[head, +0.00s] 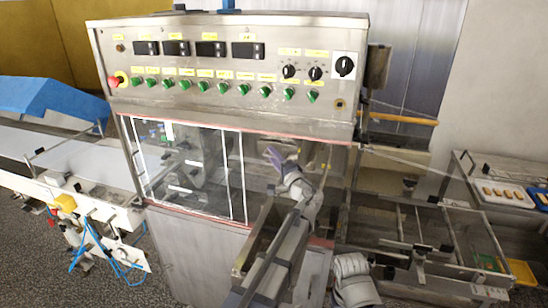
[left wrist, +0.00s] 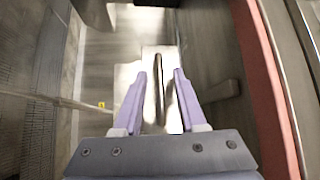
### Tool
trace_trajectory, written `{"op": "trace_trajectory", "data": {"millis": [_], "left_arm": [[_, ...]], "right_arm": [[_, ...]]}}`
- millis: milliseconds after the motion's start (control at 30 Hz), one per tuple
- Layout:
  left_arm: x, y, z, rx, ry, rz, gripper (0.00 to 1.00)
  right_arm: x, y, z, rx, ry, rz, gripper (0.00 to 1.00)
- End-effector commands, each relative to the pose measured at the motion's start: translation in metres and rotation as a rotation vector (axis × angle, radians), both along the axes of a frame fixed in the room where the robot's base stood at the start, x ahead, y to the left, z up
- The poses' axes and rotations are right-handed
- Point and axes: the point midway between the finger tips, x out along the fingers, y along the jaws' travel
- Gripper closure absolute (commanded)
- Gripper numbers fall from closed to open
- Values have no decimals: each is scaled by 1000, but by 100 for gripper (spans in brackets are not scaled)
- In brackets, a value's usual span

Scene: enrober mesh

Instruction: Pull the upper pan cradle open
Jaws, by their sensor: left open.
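My left gripper (head: 282,155) reaches into the open bay of the steel machine, below its control panel. Its purple fingers are apart. In the left wrist view, my left gripper (left wrist: 160,75) is open, with one finger on each side of a slim upright metal bar (left wrist: 158,88). The bar looks like a handle in front of a pale metal plate (left wrist: 140,82), probably part of the upper pan cradle. Whether the fingers touch the bar is not clear. The cradle cannot be picked out surely in the head view. My right gripper is not in view.
The control panel (head: 225,68) overhangs the bay. A clear window (head: 190,165) closes the bay's left side. A reddish edge (left wrist: 268,90) runs close along the right in the left wrist view. A steel frame (head: 425,240) stands right, and a conveyor (head: 85,160) left.

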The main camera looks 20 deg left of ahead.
Motion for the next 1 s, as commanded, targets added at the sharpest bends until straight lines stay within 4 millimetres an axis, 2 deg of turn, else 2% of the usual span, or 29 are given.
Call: {"op": "trace_trajectory", "data": {"millis": [167,500,1000], "left_arm": [[0,0,0,0,0,0,61],[0,0,0,0,0,-1,99],[0,-1,0,0,0,-1,100]], "right_arm": [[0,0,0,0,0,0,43],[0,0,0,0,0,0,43],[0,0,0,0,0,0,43]]}}
